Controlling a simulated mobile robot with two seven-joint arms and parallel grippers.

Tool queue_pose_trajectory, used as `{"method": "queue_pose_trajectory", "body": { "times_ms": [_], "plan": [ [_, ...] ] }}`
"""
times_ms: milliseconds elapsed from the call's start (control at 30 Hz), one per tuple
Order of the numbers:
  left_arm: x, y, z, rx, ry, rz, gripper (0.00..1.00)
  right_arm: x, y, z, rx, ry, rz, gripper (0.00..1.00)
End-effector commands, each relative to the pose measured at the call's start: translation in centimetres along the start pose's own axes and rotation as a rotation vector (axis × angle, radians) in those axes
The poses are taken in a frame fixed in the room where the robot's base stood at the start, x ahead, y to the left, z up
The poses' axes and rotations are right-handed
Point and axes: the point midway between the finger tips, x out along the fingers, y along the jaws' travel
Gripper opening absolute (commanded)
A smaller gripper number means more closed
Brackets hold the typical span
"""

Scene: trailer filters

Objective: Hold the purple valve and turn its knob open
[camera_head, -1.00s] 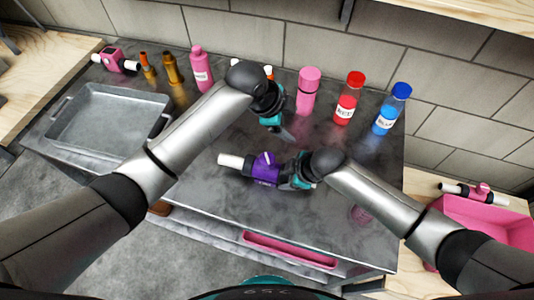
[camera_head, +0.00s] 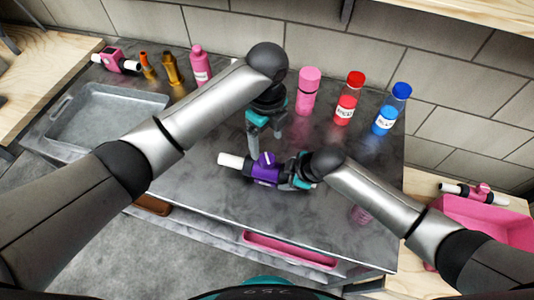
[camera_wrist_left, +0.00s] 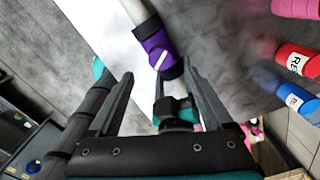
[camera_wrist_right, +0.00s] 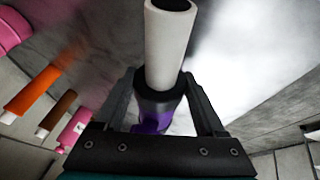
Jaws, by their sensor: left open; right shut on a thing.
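The purple valve (camera_head: 265,171) has white pipe ends and a purple knob (camera_head: 266,158) on top. It is held just above or on the grey table, its white end pointing left. My right gripper (camera_head: 298,172) is shut on the valve's right end; its wrist view shows the white pipe (camera_wrist_right: 168,45) and dark collar between the fingers. My left gripper (camera_head: 266,150) is open, fingers pointing down, above and just behind the valve. In the left wrist view the purple valve (camera_wrist_left: 158,48) lies beyond the open fingers, with the knob's white mark visible.
A pink canister (camera_head: 308,92), a red bottle (camera_head: 346,98) and a blue bottle (camera_head: 391,110) stand along the back. A grey tray (camera_head: 105,122) is at the left. Pink and orange bottles stand behind it. A pink bin (camera_head: 485,225) is at the right.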

Motion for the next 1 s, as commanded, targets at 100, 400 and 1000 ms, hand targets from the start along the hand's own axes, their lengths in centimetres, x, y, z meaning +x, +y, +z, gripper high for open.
{"method": "queue_pose_trajectory", "body": {
  "times_ms": [100, 400, 1000],
  "plan": [
    [2.7, 0.1, -0.1, 0.000, 0.002, 0.004, 0.84, 0.0, 0.0, 0.0, 0.000, 0.000, 0.000, 0.00],
    [6.4, 0.0, 0.0, -0.001, 0.001, 0.000, 0.84, 0.0, 0.0, 0.0, 0.000, 0.000, 0.000, 0.00],
    [7.0, -0.1, 0.0, -0.001, 0.000, -0.002, 0.60, 0.0, 0.0, 0.0, 0.000, 0.000, 0.000, 0.00]
  ]
}}
